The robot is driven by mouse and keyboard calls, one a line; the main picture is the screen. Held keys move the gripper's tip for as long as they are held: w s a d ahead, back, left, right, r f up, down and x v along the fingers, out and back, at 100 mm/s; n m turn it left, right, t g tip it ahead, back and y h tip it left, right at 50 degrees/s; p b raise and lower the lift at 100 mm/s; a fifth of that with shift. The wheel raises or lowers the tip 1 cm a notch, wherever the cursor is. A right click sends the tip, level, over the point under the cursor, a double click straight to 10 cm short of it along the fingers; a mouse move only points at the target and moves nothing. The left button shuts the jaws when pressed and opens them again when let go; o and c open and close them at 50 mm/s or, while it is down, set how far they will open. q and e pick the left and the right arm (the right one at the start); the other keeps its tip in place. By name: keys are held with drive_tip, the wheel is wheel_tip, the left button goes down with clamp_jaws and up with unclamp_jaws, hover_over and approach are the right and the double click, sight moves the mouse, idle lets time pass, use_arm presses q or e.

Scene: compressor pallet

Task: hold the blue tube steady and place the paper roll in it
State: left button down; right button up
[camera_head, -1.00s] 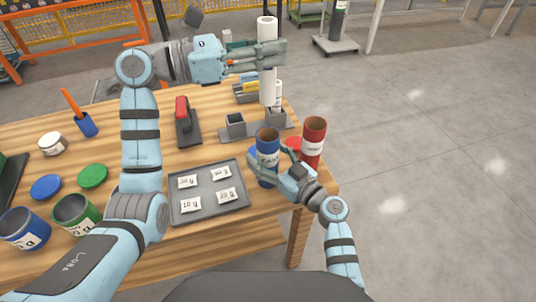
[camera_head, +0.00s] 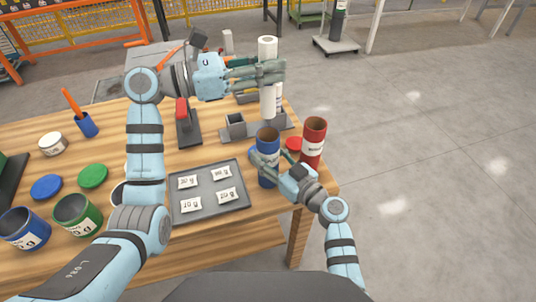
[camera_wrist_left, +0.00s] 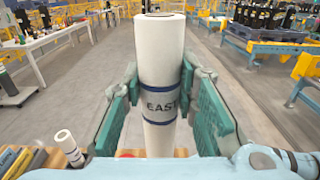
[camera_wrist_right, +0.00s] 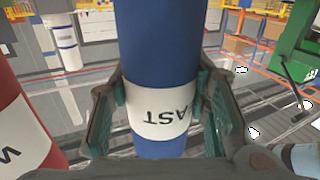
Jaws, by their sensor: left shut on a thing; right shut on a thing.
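The white paper roll (camera_head: 268,48) is upright, with a grey "EAST" label band that shows in the left wrist view (camera_wrist_left: 160,50). My left gripper (camera_head: 268,74) is shut around its middle and holds it up behind the blue tube. The blue tube (camera_head: 268,143) stands upright near the table's right edge, its open brown-lined top facing up. My right gripper (camera_head: 266,160) is shut on its side. In the right wrist view the tube (camera_wrist_right: 158,50) is between the fingers, with a white label partly reading "AST". The roll's lower end appears behind the tube's rim; the exact gap cannot be told.
A red tube (camera_head: 313,140) stands just right of the blue one. Another white roll (camera_wrist_left: 66,145) stands behind. A grey holder (camera_head: 236,126) is left of the tube; a tray (camera_head: 208,208) with several labelled packets lies in front. Open floor is at right.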

sight(267, 107)
use_arm(q)
drive_tip(key=shift+f, duration=4.85)
drive_tip(key=c, duration=1.2)
unclamp_jaws()
drive_tip(key=v, duration=1.2)
use_arm(e)
drive_tip(key=o, duration=1.2)
drive_tip(key=shift+o, duration=0.2)
